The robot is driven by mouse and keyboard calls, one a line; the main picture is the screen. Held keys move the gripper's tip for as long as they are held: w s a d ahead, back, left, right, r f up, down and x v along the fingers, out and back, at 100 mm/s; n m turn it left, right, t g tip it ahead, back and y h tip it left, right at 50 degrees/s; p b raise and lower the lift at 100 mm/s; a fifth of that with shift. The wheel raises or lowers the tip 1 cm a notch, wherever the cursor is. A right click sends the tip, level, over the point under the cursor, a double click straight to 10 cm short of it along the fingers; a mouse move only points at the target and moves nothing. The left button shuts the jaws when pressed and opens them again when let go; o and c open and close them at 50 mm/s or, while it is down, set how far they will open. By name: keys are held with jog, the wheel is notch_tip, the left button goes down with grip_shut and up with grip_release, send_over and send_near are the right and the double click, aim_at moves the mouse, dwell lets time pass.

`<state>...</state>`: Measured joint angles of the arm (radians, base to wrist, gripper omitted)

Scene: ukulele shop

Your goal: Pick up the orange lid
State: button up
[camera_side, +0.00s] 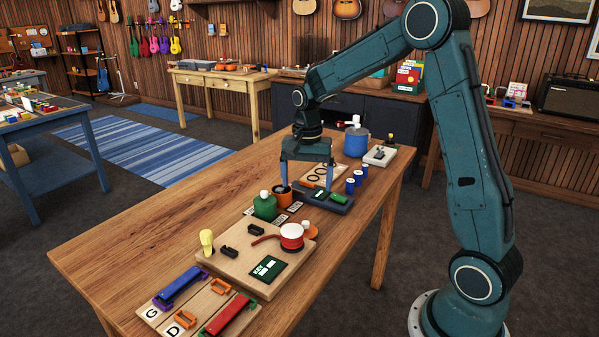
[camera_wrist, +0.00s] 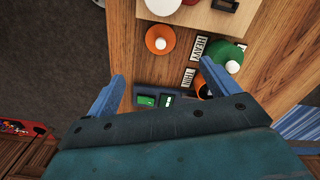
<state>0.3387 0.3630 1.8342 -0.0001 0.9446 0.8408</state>
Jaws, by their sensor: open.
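The orange lid (camera_wrist: 150,33) is a round disc with a white knob, lying on the wooden table in the wrist view. In the side view the lid (camera_side: 313,232) is small, beside the board with the red-and-white round item. My gripper (camera_side: 306,186) is open and empty, pointing down over the table behind the lid. In the wrist view the gripper (camera_wrist: 163,71) has its two blue fingers spread wide, with the lid just beyond the tips and between their lines. An orange pot with a dark opening (camera_side: 284,198) stands close to one finger and is partly covered in the wrist view.
A green pot with a white knob (camera_side: 265,207) stands near the orange pot. Labels reading HEAVY (camera_wrist: 202,47) and THIN (camera_wrist: 188,78) lie beside the lid. A dark tray with green displays (camera_side: 335,203) and blue cylinders (camera_side: 351,186) are near my gripper. Bare table lies at left.

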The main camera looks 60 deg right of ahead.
aim_at(306, 222)
jog(key=shift+f, duration=0.1)
jog(key=shift+f, duration=4.2)
jog(key=shift+f, duration=2.6)
jog(key=c, duration=1.1)
